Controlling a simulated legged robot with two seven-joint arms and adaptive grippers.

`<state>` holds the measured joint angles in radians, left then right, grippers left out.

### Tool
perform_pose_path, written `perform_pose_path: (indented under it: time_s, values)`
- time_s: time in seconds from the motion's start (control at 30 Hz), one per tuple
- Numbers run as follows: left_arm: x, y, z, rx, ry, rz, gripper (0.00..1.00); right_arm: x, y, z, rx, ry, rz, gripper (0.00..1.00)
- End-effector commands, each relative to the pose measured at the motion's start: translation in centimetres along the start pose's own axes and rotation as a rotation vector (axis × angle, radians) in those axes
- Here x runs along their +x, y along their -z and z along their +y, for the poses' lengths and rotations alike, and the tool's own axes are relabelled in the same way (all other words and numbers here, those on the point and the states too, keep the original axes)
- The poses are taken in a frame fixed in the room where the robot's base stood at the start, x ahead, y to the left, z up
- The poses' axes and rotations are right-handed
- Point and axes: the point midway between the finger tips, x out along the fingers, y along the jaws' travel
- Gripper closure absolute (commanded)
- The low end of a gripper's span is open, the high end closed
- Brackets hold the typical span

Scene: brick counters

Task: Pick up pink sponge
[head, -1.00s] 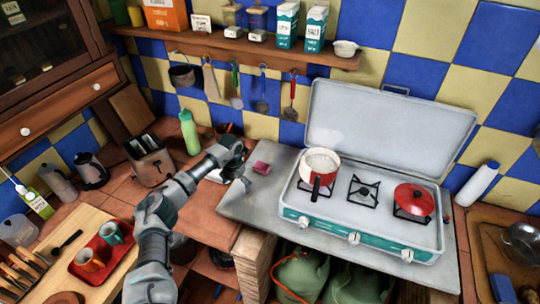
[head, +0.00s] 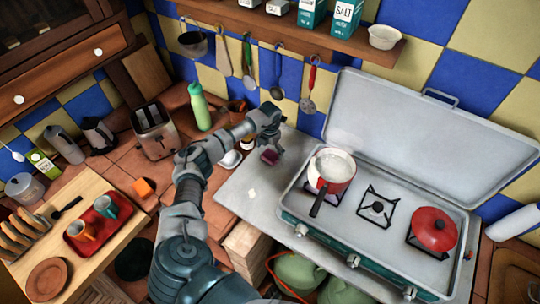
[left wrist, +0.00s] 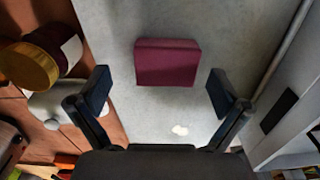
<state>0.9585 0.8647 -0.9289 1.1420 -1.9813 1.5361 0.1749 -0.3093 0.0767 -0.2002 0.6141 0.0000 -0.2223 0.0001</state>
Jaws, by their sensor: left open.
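The pink sponge (head: 269,157) lies on the grey metal counter, left of the stove. It is a dark pink block in the left wrist view (left wrist: 167,62), lying flat between and slightly beyond the fingertips. My left gripper (head: 273,145) is open and empty, over the sponge, with one finger on either side in the left wrist view (left wrist: 160,90). I see no contact with the sponge. My arm comes up from below in the head view. My right gripper is not in view.
The stove (head: 370,220) with a red-and-white pot (head: 332,172) stands right of the sponge. A jar with a yellow lid (left wrist: 28,66) is close on the left. A small pale piece (head: 252,193) lies on bare counter nearer me. A toaster (head: 154,132) stands further left.

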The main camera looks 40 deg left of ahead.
Motion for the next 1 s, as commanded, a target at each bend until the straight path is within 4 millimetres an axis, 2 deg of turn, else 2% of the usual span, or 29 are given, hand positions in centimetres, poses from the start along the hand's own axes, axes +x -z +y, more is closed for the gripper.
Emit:
perform_pose_path:
  time_s: [0.1, 0.2, 0.43, 0.47, 0.6, 0.67, 1.0]
  values:
    - [1.7, 0.2, -0.2, 0.0, 0.0, 0.002, 0.0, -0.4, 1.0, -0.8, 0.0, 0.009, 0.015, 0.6]
    - [2.5, 0.2, -0.3, 0.0, -0.003, 0.001, 0.0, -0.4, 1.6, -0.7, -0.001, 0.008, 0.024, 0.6]
    - [2.8, 0.2, -0.1, 0.001, -0.002, -0.001, 0.0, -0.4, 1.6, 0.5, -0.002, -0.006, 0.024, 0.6]
    - [2.8, 0.2, 0.0, 0.001, -0.001, -0.001, 0.03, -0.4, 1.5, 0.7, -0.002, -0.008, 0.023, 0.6]
    - [2.9, 0.2, 0.1, 0.001, 0.001, 0.0, 0.38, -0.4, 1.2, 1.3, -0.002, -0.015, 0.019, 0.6]
    - [2.9, 0.2, 0.1, 0.001, 0.001, 0.0, 0.51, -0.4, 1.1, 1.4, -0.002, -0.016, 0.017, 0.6]
    - [2.8, 0.2, 0.2, 0.0, -0.001, 0.002, 0.52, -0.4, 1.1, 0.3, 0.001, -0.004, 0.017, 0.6]
